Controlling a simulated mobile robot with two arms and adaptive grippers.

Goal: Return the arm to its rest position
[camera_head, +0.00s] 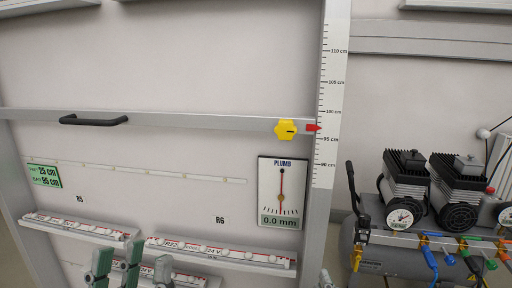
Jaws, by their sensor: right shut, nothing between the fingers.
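The arms themselves are out of view.
A framed board carries a crossbar (200,118) with a black handle (93,120) and yellow knob (286,130). The plumb gauge (282,192) reads 0.0 mm. A red pointer (313,128) marks the vertical scale (330,90). A compressor (405,190) with hoses stands at right.

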